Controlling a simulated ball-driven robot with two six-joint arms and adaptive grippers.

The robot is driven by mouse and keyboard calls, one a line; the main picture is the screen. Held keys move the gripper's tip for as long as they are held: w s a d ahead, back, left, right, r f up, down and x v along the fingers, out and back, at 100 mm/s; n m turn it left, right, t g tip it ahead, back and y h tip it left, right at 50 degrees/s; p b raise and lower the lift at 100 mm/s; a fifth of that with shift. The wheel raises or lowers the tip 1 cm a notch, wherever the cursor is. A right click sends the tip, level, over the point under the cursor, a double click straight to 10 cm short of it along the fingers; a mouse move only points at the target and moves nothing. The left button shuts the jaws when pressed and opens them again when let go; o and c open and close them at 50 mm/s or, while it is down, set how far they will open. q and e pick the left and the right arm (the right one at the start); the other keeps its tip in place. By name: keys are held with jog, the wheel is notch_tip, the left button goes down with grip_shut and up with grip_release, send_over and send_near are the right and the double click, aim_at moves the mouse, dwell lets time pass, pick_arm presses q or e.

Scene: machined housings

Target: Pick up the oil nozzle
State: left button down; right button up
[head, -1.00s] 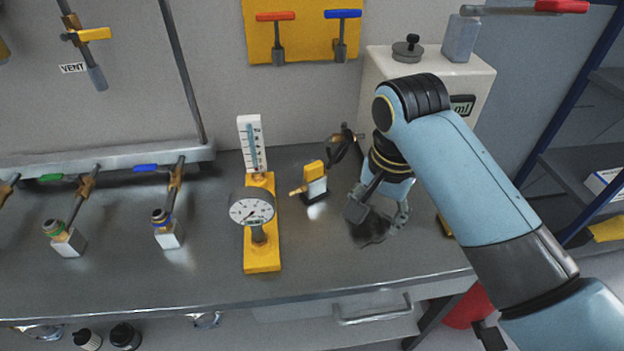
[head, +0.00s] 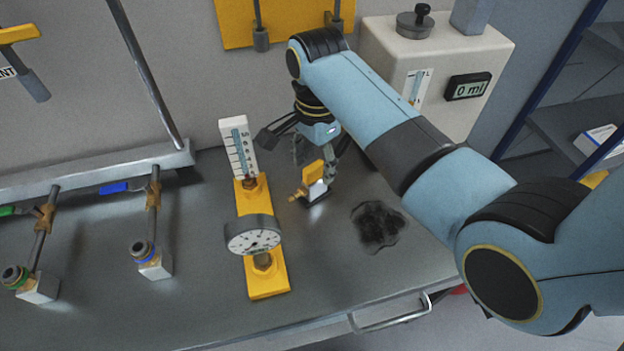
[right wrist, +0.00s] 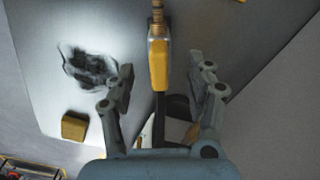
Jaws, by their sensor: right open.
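The oil nozzle (head: 312,182) has a yellow body and a brass tip, and sits on the grey bench right of the gauge stand. It also shows in the right wrist view (right wrist: 158,62), with its brass tip toward the top edge. My right gripper (head: 300,156) is at the nozzle's far side in the head view. In the right wrist view my right gripper (right wrist: 161,82) is open, one finger on each side of the nozzle's line, with visible gaps. Part of the nozzle's rear is hidden by my gripper. My left gripper is out of view.
A yellow gauge stand (head: 268,278) with a round dial stands close left of the nozzle. A dark stain (head: 378,226) lies to its right. A white dispenser box (head: 493,52) stands behind my right arm. Pipe fittings (head: 154,262) line the left.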

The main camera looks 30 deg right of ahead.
aim_at(314, 184)
jog(key=shift+f, duration=0.75)
jog(key=f, duration=0.4)
jog(key=shift+a+f, duration=0.25)
jog(key=shift+f, duration=0.15)
jog(key=shift+s, duration=0.1)
jog(key=c, duration=0.4)
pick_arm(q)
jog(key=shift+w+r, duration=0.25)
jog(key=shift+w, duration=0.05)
pick_arm(e)
grip_shut()
